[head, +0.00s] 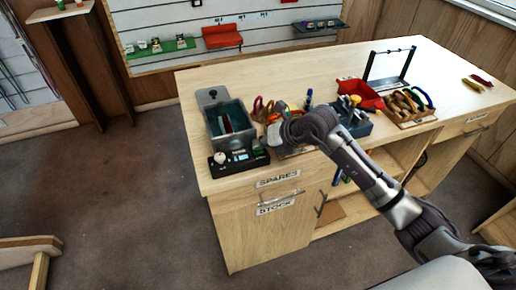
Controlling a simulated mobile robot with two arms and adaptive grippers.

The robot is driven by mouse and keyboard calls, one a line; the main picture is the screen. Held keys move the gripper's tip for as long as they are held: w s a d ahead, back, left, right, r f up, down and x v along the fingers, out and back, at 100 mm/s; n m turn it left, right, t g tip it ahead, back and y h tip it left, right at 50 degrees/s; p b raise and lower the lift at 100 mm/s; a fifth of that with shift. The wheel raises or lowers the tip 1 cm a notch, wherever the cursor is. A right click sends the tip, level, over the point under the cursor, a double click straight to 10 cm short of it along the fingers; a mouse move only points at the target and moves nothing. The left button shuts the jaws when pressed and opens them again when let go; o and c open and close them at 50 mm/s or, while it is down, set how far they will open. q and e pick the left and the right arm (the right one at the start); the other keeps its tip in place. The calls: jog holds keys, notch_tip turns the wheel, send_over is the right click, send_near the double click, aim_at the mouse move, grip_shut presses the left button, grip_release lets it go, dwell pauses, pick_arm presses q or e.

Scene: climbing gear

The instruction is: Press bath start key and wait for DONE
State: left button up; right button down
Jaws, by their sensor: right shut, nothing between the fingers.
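The bath is a grey open-topped tank (226,118) at the left end of the wooden bench, with something reddish and dark inside it. A grey lid-like plate (211,96) shows at its back. A black control unit (246,163) sits in front of the tank near the bench's front edge. It carries a pale round knob and small greenish marks; its key and any display text are too small to read. My right gripper (273,134) is shut and empty, just right of the tank and above the bench. My left gripper is out of view.
Tools with orange and red handles (262,108) stand behind my right gripper. A red tray (359,94), a blue-grey tool block (352,122) and a rack of carabiners (408,104) lie farther right. A black frame (390,68) stands behind them.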

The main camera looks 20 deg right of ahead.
jog(key=shift+r+p, duration=0.65)
jog(key=shift+r, duration=0.25)
jog(key=shift+r, duration=0.1)
notch_tip(320, 180, up, 5)
jog(key=p, duration=0.3)
jog(key=shift+p, duration=0.35)
dwell(0.4)
